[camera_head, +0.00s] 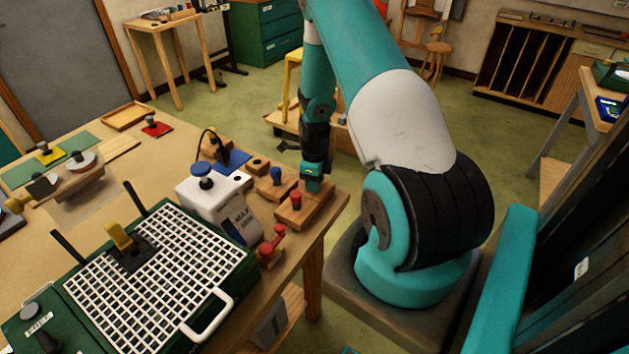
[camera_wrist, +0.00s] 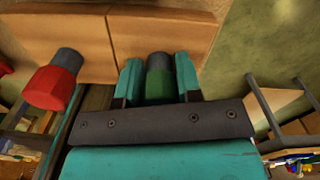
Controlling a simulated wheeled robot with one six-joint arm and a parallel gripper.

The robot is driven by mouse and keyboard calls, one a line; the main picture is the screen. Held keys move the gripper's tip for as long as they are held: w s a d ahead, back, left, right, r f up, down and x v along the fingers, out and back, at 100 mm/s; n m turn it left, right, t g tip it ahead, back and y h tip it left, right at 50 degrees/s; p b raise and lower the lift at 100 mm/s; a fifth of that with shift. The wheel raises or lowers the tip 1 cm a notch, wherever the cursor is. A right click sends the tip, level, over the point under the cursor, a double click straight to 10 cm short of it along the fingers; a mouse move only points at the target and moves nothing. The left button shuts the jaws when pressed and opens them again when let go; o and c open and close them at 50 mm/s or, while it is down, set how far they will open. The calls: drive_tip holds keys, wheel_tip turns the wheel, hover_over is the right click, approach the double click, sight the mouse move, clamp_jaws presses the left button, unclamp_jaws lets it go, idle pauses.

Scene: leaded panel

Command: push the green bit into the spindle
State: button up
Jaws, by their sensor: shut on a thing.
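My gripper (camera_head: 313,178) is at the far right end of a wooden block (camera_head: 313,207) at the table's edge. In the wrist view my gripper (camera_wrist: 158,82) is shut on the green bit (camera_wrist: 158,90), with teal fingers on both sides. The bit has a green body and a dark grey shank (camera_wrist: 159,61). Whether it still touches the block is not clear. A white grinder (camera_head: 220,207) stands left of the block, with a blue knob-like piece (camera_head: 203,170) on top. I cannot make out its spindle for certain.
A red bit (camera_head: 296,197) stands on the same block and shows in the wrist view (camera_wrist: 52,87). A blue bit (camera_head: 277,176) stands on a block behind. A white grid tray (camera_head: 160,275) in a green case fills the near table.

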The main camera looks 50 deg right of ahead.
drive_tip(key=shift+c, duration=0.9)
drive_tip(key=shift+r+p, duration=0.6)
drive_tip(key=shift+r, duration=0.3)
drive_tip(key=shift+r+p, duration=0.5)
drive_tip(key=shift+r, duration=0.3)
